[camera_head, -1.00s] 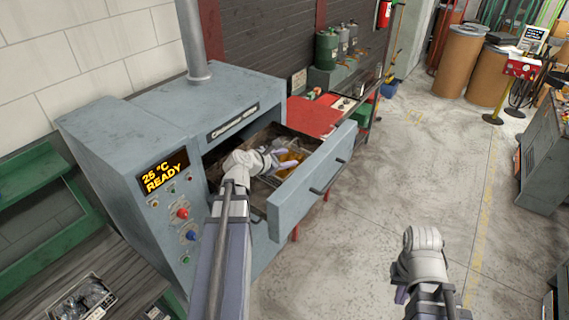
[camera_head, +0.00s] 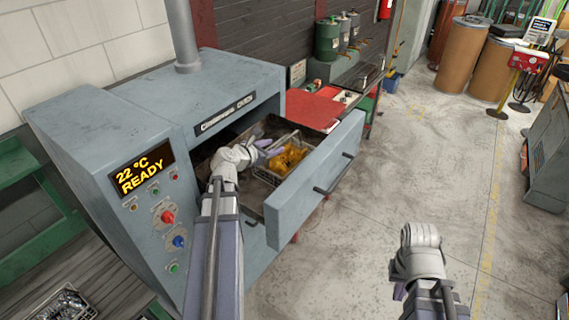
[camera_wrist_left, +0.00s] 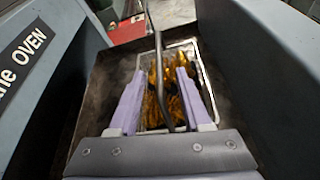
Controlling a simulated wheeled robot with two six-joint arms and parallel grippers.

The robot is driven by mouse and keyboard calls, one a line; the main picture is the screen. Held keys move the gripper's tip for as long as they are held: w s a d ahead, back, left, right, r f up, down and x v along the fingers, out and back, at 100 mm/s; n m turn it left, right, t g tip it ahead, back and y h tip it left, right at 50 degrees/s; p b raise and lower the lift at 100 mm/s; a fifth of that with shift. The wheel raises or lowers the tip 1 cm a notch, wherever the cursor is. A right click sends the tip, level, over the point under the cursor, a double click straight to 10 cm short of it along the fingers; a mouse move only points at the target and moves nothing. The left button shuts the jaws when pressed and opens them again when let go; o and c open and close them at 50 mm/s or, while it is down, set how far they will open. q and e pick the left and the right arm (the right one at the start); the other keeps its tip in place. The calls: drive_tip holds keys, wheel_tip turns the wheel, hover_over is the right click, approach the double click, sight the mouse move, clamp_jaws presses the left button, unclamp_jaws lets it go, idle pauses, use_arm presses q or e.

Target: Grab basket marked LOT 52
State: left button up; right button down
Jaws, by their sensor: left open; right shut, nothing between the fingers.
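A wire basket (camera_head: 262,176) holding golden-brown springs sits in the pulled-out oven drawer (camera_head: 312,180). No lot mark is readable on it. Its bar handle stands up over the springs. My left gripper (camera_head: 266,150) is open, just left of the springs in the head view. In the left wrist view, my left gripper (camera_wrist_left: 160,74) has its two lilac fingers apart over the basket (camera_wrist_left: 205,85), and the handle bar (camera_wrist_left: 158,60) shows between them. I cannot tell whether they touch it. My right gripper (camera_head: 398,290) hangs over open floor, shut and empty, its fingers mostly hidden.
The oven (camera_head: 110,130) stands left, its display reading 22 °C READY. The drawer's tall front panel rises right of the basket. A second basket (camera_head: 65,305) of grey parts is on the bench at lower left. A red-topped table (camera_head: 312,108) stands behind.

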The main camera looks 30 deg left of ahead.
sight(285, 141)
use_arm(q)
drive_tip(key=x, duration=0.2)
drive_tip(key=shift+w+f+b, duration=0.15)
drive_tip(key=shift+w+b, duration=0.15)
drive_tip(key=shift+b, duration=0.1)
drive_tip(key=shift+w, duration=0.4)
drive_tip(key=b+x, duration=0.1)
drive_tip(key=x, duration=0.3)
drive_tip(key=shift+w, duration=0.25)
drive_tip(key=shift+s, duration=0.1)
drive_tip(key=shift+c, duration=0.2)
clamp_jaws()
idle(0.3)
